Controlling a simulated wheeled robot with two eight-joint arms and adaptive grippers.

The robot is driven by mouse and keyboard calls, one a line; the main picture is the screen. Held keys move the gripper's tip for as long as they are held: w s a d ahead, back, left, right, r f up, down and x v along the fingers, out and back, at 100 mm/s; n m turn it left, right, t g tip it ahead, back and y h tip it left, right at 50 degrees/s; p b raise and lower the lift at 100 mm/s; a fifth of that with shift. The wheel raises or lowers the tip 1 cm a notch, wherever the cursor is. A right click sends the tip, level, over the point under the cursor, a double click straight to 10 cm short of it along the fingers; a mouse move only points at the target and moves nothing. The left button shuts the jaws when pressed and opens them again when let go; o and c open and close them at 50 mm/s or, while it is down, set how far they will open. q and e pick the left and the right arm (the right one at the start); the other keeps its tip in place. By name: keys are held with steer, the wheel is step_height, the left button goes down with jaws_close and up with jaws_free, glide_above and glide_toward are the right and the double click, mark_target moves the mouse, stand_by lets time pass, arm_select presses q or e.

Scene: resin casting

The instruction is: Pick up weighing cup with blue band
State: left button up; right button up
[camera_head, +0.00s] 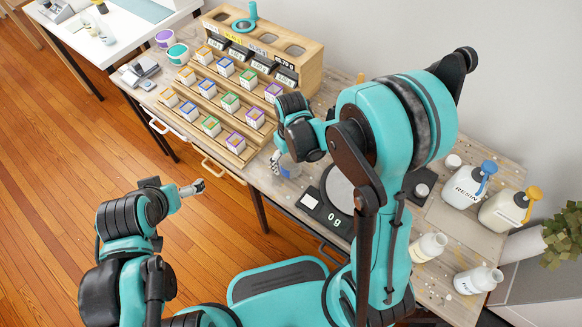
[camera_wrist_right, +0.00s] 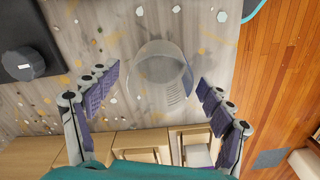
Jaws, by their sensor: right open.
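The weighing cup (camera_head: 289,168) is a small clear cup with a blue band. It stands on the workbench left of the scale, partly hidden by my right gripper (camera_head: 277,160). In the right wrist view the cup (camera_wrist_right: 160,72) is translucent, with blue at its right edge and faint marks on its side. My right gripper (camera_wrist_right: 158,84) is open there, one finger on each side of the cup with gaps between. My left gripper (camera_head: 192,188) is away from the bench over the floor; its finger opening is too small to judge.
A black scale (camera_head: 325,212) with a round plate stands right of the cup, reading 0 g. A wooden rack (camera_head: 292,48) with stepped rows of small colored boxes is at the left. Resin bottles (camera_head: 464,185) stand at the right.

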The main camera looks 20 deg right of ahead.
steer(key=shift+r, duration=0.1)
steer(key=c, duration=1.2)
steer(key=shift+o, duration=0.2)
steer(key=shift+r, duration=0.1)
